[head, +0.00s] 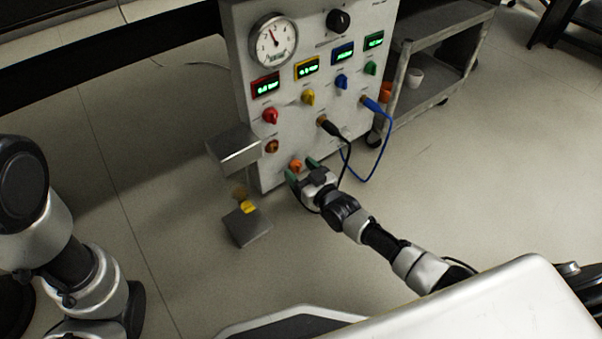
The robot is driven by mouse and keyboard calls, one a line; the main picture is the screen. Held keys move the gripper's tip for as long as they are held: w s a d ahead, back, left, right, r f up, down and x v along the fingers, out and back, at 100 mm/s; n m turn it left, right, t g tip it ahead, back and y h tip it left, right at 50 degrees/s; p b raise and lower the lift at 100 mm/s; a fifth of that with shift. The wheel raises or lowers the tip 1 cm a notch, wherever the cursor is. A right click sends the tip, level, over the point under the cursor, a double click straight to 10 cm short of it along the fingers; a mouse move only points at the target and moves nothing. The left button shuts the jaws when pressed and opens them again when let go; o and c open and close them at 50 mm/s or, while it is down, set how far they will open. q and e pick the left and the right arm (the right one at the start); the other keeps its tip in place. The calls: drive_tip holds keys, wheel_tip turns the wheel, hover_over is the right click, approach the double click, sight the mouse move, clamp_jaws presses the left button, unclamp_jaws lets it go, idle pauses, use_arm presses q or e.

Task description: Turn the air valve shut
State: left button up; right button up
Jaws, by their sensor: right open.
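A light panel (243,60) stands upright with several coloured knobs. A red knob (270,116), a yellow knob (308,97), a blue knob (341,81) and a green knob (370,68) sit under lit displays. An orange knob (296,165) is low on the panel. The labels are too small to read, so I cannot tell which knob is the air valve. My right gripper (302,168) is open, its green-tipped fingers close to the orange knob, one on each side. I cannot tell whether they touch it. My left arm shows at the left, its gripper out of view.
A round gauge (273,41) and a black dial (338,20) are high on the panel. A black cable and a blue cable (386,139) hang from it near my right gripper. A metal box (233,148) juts out at left. A grey cart (418,94) stands at right.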

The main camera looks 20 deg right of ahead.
drive_tip(key=c, duration=0.9)
